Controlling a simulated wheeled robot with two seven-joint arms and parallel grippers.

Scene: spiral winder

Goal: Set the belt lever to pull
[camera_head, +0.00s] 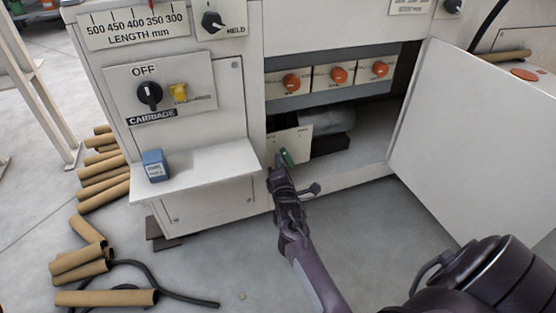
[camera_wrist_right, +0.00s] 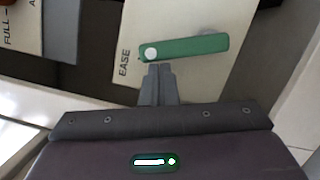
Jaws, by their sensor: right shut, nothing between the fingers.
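The belt lever (camera_head: 286,158) is a small green handle on a pale plate (camera_head: 304,143) inside the open lower bay of the machine. In the right wrist view the green lever (camera_wrist_right: 190,47) extends to the right from a round white pivot. The word "EASE" reads on the plate to the left of the pivot; the word "pull" is not readable in either view. My right gripper (camera_wrist_right: 158,68) is shut and empty, with its fingertips just below the lever near the pivot. In the head view the right gripper (camera_head: 276,170) reaches into the bay's front. My left gripper is not in view.
An open door panel (camera_head: 480,130) stands to the right of the bay. Several orange knobs (camera_head: 338,75) sit above the lever. A white shelf (camera_head: 215,165) with a blue box (camera_head: 154,165) juts out on the left. Cardboard tubes (camera_head: 105,298) and a black cable lie on the floor.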

